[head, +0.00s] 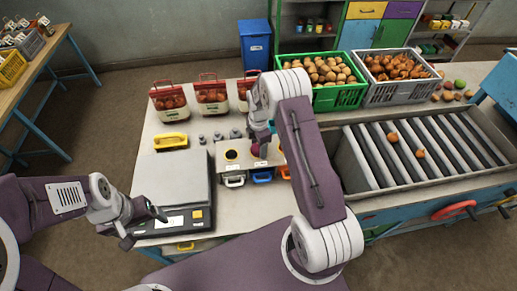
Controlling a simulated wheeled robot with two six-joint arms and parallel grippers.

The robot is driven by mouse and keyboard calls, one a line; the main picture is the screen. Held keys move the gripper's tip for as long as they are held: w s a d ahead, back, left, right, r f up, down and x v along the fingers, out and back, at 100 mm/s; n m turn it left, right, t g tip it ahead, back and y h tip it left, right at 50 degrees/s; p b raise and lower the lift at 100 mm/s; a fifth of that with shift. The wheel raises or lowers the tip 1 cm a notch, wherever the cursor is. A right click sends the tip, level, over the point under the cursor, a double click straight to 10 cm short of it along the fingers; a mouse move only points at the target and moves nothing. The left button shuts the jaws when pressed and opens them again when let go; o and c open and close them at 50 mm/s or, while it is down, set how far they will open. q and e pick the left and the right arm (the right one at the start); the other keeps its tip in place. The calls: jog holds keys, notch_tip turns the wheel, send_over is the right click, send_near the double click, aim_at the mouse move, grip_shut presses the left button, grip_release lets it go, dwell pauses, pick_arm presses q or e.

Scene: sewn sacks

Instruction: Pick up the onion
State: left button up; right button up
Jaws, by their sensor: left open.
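Two small orange-brown onions, one (393,137) and a second (420,153), lie apart on the roller conveyor at the right. More onions fill a grey crate (398,101) behind it. A dark reddish round thing (257,150) shows right below my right gripper (263,143); I cannot tell whether it is an onion or touches the fingers. My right gripper points down over the sorting box, its fingers mostly hidden by the arm. My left gripper (143,224) is open and empty, beside the front left of the scale.
The scale (172,179) stands left on the table, beside the sorting box (231,166) with coloured trays. A yellow tray (171,141) and red baskets are behind. A green crate (338,97) of potatoes stands left of the grey crate. The conveyor frame (362,175) rises at the right.

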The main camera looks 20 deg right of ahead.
jog(key=shift+r, duration=0.1)
jog(key=c, duration=0.3)
jog(key=shift+c, duration=0.2)
jog(key=shift+r, duration=0.15)
